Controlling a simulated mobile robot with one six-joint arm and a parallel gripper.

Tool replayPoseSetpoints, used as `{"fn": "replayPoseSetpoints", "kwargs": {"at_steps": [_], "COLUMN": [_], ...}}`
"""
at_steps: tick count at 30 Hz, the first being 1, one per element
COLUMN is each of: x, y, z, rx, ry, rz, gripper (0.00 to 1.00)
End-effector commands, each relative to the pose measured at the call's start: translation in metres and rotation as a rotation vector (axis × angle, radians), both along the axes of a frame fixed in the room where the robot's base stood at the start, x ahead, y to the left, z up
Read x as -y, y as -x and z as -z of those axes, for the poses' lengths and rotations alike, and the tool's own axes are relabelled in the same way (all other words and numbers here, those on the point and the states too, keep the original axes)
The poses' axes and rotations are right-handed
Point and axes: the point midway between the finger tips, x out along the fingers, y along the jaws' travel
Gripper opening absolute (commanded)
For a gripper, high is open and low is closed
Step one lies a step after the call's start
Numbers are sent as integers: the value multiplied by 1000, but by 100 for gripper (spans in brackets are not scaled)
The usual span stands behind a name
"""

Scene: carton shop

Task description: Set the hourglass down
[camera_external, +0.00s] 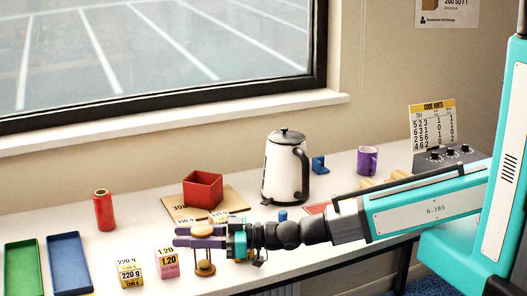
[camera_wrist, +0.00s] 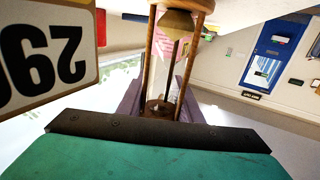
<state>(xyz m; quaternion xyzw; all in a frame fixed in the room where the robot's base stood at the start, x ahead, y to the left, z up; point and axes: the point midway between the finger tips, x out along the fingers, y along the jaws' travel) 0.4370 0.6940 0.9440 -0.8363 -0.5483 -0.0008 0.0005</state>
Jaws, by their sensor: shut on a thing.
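The hourglass (camera_external: 204,256) has wooden end discs, thin posts and a tan bulb. In the external view it stands roughly upright between the purple fingers of my gripper (camera_external: 188,237), which are closed around its upper part. In the wrist view the hourglass (camera_wrist: 178,28) shows between the fingers of my gripper (camera_wrist: 170,105), with one wooden disc low between them. I cannot tell whether its base touches the white table (camera_external: 130,215). The fingers partly hide its upper part in the external view.
Behind are a red box (camera_external: 203,190) on a board and a kettle (camera_external: 286,168). A red can (camera_external: 104,210), blue tray (camera_external: 69,263) and green tray (camera_external: 22,269) are left.

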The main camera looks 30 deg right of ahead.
Motion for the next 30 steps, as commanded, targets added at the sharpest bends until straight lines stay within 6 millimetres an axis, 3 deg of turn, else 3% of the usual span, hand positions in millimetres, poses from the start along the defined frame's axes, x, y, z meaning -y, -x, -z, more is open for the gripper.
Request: {"fn": "replayPoseSetpoints", "kwargs": {"at_steps": [5, 6, 9, 23, 30], "x": [0, 0, 0, 0, 14], "y": [0, 0, 0, 0, 6], "z": [4, 3, 3, -2, 1], "rx": [0, 0, 0, 0, 0], "ry": [0, 0, 0, 0, 0], "rz": [0, 0, 0, 0, 0], "gripper": [10, 39, 51, 51, 51]}}
